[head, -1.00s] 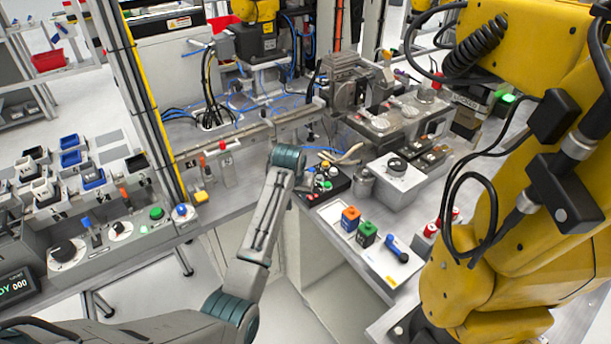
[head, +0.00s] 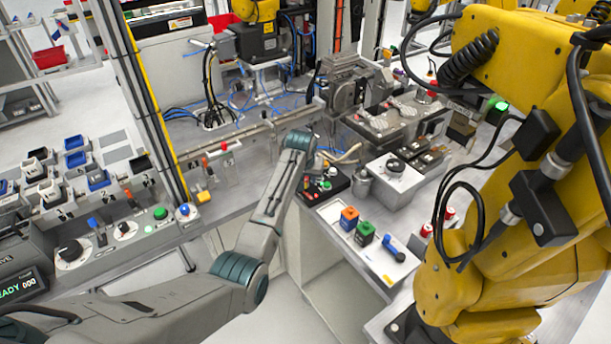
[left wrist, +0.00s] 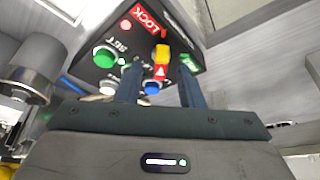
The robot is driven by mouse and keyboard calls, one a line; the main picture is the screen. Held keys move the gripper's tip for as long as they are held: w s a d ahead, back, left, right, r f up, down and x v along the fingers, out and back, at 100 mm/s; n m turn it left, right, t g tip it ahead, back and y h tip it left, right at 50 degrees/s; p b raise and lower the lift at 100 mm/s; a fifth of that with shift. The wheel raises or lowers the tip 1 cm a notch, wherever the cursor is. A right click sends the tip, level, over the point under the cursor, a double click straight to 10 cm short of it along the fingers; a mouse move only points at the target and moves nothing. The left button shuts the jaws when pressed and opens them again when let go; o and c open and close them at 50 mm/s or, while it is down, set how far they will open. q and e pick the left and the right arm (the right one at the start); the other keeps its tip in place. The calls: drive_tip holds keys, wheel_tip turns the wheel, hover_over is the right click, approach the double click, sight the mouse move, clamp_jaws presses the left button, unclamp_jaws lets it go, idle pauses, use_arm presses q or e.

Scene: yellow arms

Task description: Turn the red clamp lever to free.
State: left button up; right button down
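In the left wrist view, a dark control box carries a red LOCK label (left wrist: 145,18) and a green label (left wrist: 188,63) partly cut off by a finger. Between them is a red and yellow lever (left wrist: 161,68) with a white triangle mark. The lever shows in the gap between the fingertips of my left gripper (left wrist: 160,82). The gripper is open, and I cannot tell whether it touches the lever. In the head view, the box (head: 335,180) sits at the table edge beside my left wrist; the lever is too small to make out. My right gripper is not in view.
The box also has a green button (left wrist: 104,56) and a blue knob (left wrist: 152,88). A metal cup (head: 361,185) stands right of the box. A large yellow arm (head: 455,260) fills the right.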

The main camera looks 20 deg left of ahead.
use_arm(q)
drive_tip(key=shift+w+f, duration=0.15)
drive_tip(key=shift+f, duration=0.2)
drive_tip(key=shift+c, duration=0.2)
clamp_jaws()
